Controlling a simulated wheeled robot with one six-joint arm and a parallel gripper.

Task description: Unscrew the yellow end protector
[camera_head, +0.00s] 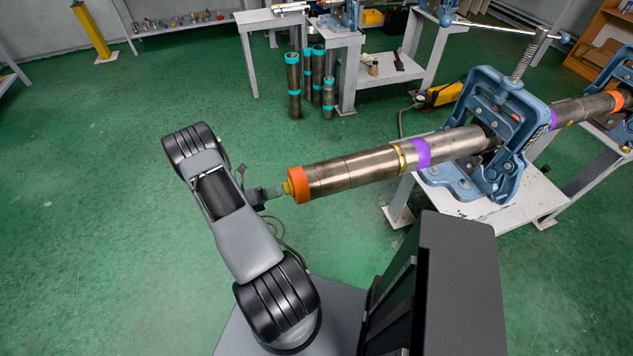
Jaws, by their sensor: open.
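A long metal pipe (350,172) lies nearly level in a blue pipe vise (492,130) and sticks out to the left. An orange band (299,185) circles its left end. My gripper (277,192) is at the protector, in line with the pipe end. Its jaws are open. The fingers are small here, and I cannot tell whether they touch the protector. The protector's far side and the pipe's end face are hidden.
A purple band (422,153) and a brass ring (402,158) sit along the pipe. The vise stands on a white table (475,208). Upright pipes with teal bands (293,85) stand behind. A yellow post (92,32) is far left. Green floor (90,220) is clear at left.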

